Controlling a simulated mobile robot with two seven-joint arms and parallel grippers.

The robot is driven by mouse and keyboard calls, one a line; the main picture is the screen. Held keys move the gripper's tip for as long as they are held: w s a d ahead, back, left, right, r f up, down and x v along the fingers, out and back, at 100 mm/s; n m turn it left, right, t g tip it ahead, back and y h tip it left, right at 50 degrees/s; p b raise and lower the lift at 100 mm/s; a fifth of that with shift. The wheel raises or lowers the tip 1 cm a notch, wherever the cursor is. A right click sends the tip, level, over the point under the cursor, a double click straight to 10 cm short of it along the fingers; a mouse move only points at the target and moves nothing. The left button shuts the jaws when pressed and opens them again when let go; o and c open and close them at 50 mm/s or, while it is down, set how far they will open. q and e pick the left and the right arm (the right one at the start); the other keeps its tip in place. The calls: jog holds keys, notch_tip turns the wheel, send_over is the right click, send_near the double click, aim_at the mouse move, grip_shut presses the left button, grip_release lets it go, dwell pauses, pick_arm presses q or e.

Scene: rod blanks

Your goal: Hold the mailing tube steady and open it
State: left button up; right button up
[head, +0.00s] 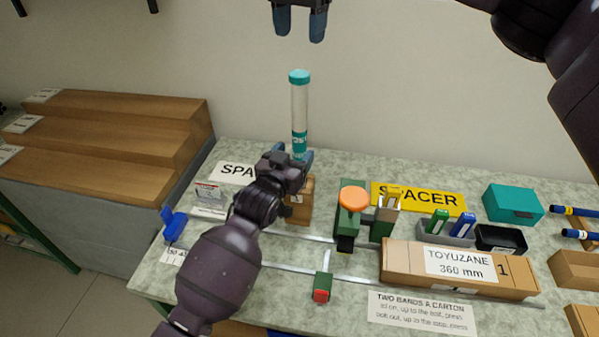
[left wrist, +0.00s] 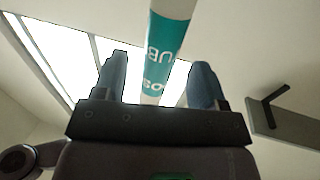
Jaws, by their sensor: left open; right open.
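The mailing tube (head: 300,107) stands upright, pale with a teal cap (head: 299,75) on top and a teal printed band low down. My left gripper (head: 294,158) is at the tube's lower part. In the left wrist view its fingers (left wrist: 160,68) are open, with the tube (left wrist: 171,45) rising between or just beyond them; contact cannot be told. My right gripper (head: 300,32) is open and empty, pointing down above the cap with a gap. The tube's foot is hidden behind my left gripper, above a small brown wooden block (head: 301,210).
A green device with an orange knob (head: 354,199) stands right of the block. A long carton (head: 440,268), a yellow SPACER sign (head: 420,197), a teal box (head: 512,204) and a black tray (head: 500,238) crowd the right. Wooden steps (head: 100,145) stand left.

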aim_at(296, 151)
pick_arm(q)
jog(key=shift+x, duration=1.8)
grip_shut()
pick_arm(e)
jog(key=shift+r, duration=0.1)
jog(key=m, duration=0.4)
jog(key=shift+m, duration=0.3)
jog(key=m, duration=0.4)
jog(key=shift+f, duration=4.1)
